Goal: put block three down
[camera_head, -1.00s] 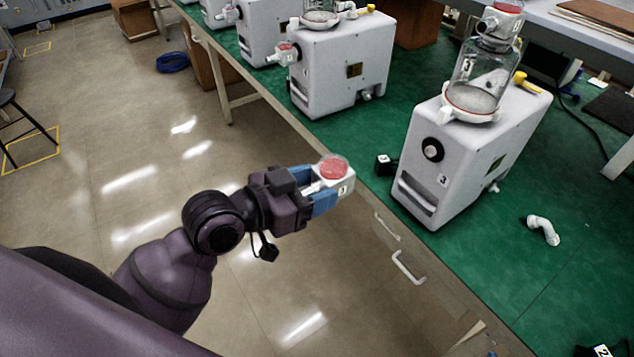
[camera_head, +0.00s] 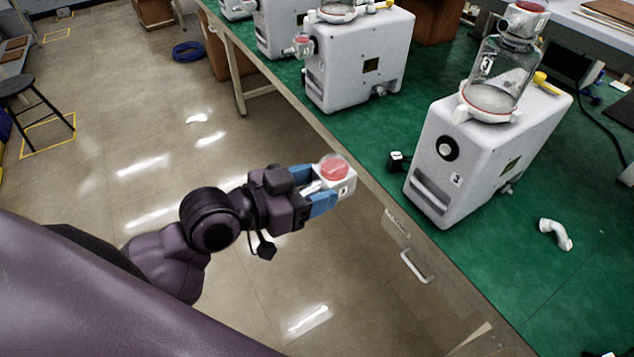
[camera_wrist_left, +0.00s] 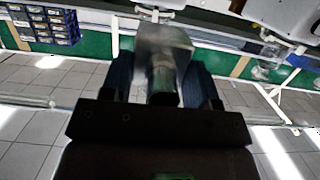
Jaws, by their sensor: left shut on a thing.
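My left gripper (camera_head: 318,192) is shut on block three (camera_head: 346,187), a white block with a red round top under a clear cover and a dark label. It is held in the air over the floor, just off the near edge of the green bench. In the left wrist view the block (camera_wrist_left: 165,45) shows blurred and pale between the blue fingers (camera_wrist_left: 160,85). Pump 3, a white canister pump (camera_head: 470,165) marked 3 with a glass jar (camera_head: 500,72) on top, stands on the bench to the right. My right gripper is not in view.
Another white pump (camera_head: 358,62) stands farther back. The green bench top (camera_head: 520,270) is mostly clear at the front right.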

